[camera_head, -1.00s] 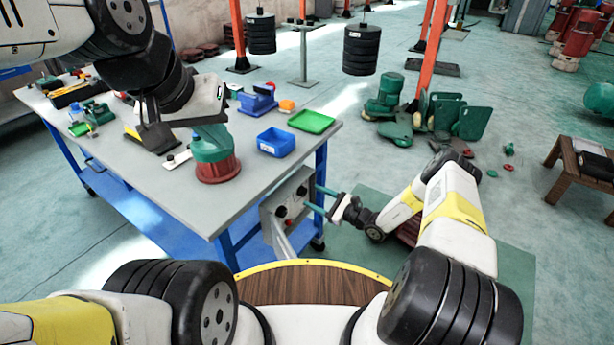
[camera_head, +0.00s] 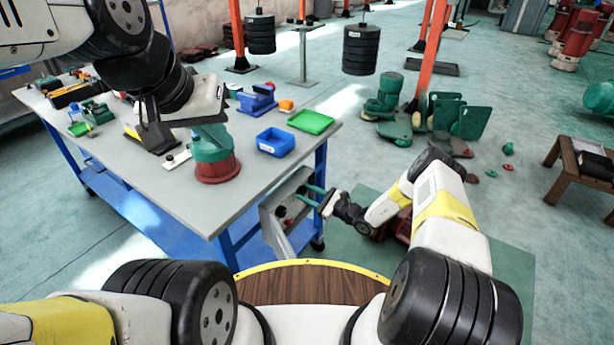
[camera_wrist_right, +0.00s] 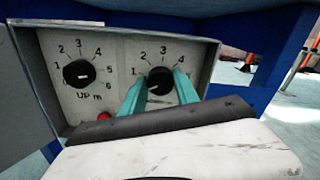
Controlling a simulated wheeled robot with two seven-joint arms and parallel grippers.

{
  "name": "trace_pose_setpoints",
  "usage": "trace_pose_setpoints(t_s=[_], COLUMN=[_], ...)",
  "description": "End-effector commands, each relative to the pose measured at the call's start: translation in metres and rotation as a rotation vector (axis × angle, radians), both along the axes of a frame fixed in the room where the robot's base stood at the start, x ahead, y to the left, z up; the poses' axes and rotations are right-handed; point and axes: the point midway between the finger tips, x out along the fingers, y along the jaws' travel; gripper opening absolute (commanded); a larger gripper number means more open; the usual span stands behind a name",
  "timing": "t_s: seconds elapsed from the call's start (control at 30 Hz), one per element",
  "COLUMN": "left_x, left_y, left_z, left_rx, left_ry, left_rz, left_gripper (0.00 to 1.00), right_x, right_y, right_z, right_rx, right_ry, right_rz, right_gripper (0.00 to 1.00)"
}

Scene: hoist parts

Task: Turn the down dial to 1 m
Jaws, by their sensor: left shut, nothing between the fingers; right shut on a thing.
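A grey control box (camera_head: 270,222) hangs at the table's right end. In the right wrist view its panel carries two black dials. The left one is the up dial (camera_wrist_right: 78,74), with "UP m" below it. The right one is the down dial (camera_wrist_right: 160,77); its label is hidden, and numbers 1 to 4 show around it. A pale mark shows at its lower left. The teal fingers of my right gripper (camera_wrist_right: 159,84) are shut on the down dial, one on each side; it also shows in the head view (camera_head: 308,194). My left gripper (camera_head: 152,138) is shut and empty above the table.
A red button (camera_wrist_right: 104,116) sits low between the dials. The table (camera_head: 215,210) carries a green and red part (camera_head: 213,157) beside my left gripper, a blue bin (camera_head: 275,142) and a green tray (camera_head: 311,122). A wooden stool (camera_head: 580,165) stands far right.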

Motion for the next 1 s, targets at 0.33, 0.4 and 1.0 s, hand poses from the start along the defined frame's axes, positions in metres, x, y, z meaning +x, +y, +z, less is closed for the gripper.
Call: trace_pose_setpoints(t_s=[0.33, 0.4, 1.0], left_x=[0.0, 0.0, 0.0], left_y=[0.0, 0.0, 0.0], left_z=[0.0, 0.0, 0.0], left_rx=[0.0, 0.0, 0.0], left_ry=[0.0, 0.0, 0.0], left_rz=[0.0, 0.0, 0.0], left_gripper=[0.0, 0.0, 0.0], right_x=[0.0004, 0.0006, 0.002], right_y=[-0.001, -0.001, -0.0021], right_z=[0.0004, 0.0004, 0.0003], right_rx=[0.059, 0.084, 0.327], right_ry=[0.085, 0.123, 0.486], right_rz=[-0.002, -0.001, -0.001], right_gripper=[0.0, 0.0, 0.0])
